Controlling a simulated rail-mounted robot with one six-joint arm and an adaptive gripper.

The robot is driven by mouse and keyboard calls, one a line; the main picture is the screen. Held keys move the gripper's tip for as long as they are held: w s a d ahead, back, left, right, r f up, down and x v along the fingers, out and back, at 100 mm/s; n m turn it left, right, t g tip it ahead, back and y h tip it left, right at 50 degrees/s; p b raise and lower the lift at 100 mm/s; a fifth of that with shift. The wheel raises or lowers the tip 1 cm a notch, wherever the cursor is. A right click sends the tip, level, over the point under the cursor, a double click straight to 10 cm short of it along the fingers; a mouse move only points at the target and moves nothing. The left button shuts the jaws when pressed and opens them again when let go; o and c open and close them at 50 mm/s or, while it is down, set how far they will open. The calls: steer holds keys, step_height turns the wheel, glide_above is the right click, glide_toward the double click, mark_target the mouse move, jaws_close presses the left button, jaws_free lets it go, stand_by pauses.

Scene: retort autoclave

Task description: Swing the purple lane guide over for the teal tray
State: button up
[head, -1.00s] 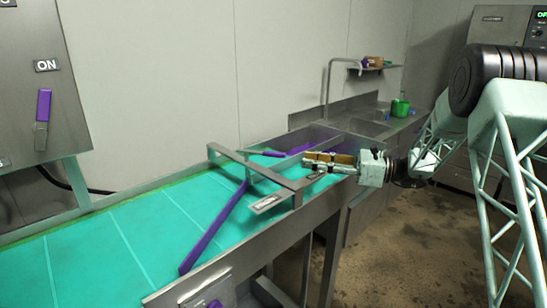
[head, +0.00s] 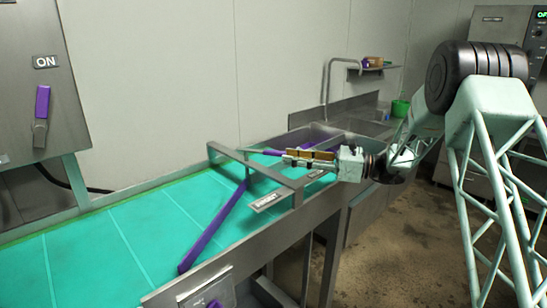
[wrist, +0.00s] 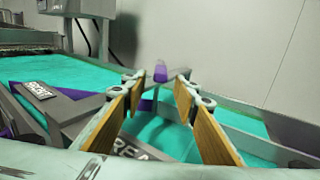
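The purple lane guide (head: 215,230) lies slantwise across the teal belt in the head view, running under a grey metal frame. A purple piece (head: 262,151) shows behind the frame, just left of my gripper (head: 287,155). In the wrist view, a purple upright end (wrist: 160,73) stands beyond and between the fingertips of my gripper (wrist: 158,84). I cannot tell whether it is part of the guide. The fingers, with wood-coloured pads, are apart with nothing between them. I cannot make out a teal tray in either view.
The grey frame (head: 275,172) spans the teal belt (head: 130,240) close below my gripper and carries label plates (head: 268,201). A steel sink with a tap (head: 326,95) stands behind to the right. A purple switch handle (head: 42,112) hangs below an ON sign at left.

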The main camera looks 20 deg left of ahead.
mark_target(263, 153)
steer(key=shift+s+a+b, duration=0.2)
steer(key=shift+a+b, duration=0.25)
steer(key=shift+a, duration=3)
jaws_close()
